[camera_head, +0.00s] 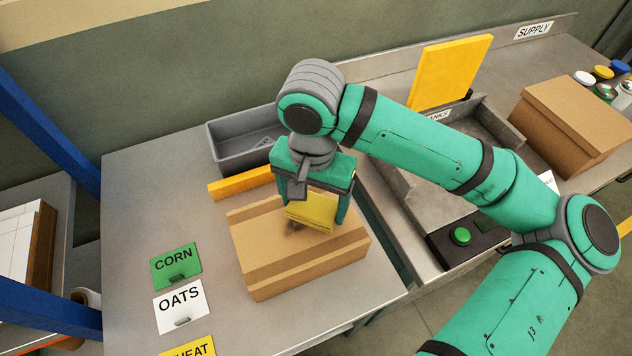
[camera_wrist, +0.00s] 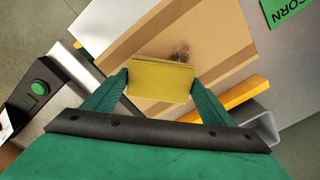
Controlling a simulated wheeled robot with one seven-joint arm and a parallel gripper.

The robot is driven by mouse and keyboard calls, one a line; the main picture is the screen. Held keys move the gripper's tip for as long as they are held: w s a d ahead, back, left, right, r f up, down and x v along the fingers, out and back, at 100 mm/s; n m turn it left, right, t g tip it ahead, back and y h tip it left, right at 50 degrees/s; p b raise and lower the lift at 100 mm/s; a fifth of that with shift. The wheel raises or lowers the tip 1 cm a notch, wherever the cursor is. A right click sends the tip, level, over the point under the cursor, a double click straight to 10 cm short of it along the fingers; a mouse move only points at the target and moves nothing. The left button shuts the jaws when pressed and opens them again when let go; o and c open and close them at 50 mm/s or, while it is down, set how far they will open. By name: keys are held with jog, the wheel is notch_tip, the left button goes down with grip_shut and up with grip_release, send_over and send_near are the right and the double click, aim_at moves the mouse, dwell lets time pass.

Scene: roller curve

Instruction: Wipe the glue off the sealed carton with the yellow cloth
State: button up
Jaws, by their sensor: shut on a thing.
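The sealed carton (camera_head: 305,262) is a brown box with darker tape bands, lying on the grey table in the head view. It also shows in the wrist view (camera_wrist: 217,32). My gripper (camera_head: 312,207) is over the carton's top and shut on the folded yellow cloth (camera_head: 311,212). In the wrist view the cloth (camera_wrist: 160,80) sits between the two green fingers. A dark smudge, the glue (camera_wrist: 180,53), shows on the carton just beyond the cloth's edge. In the head view it is partly hidden beside the cloth. I cannot tell whether the cloth touches the carton.
A yellow-orange bar (camera_head: 240,182) and a grey bin (camera_head: 240,140) lie behind the carton. Label cards, CORN (camera_head: 176,266) and OATS (camera_head: 181,300), lie to its left. A green button (camera_head: 460,236) stands to the right. Another brown carton (camera_head: 570,125) stands far right.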

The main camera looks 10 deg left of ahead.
jog(key=shift+r, duration=2.8)
jog(key=shift+d, duration=0.1)
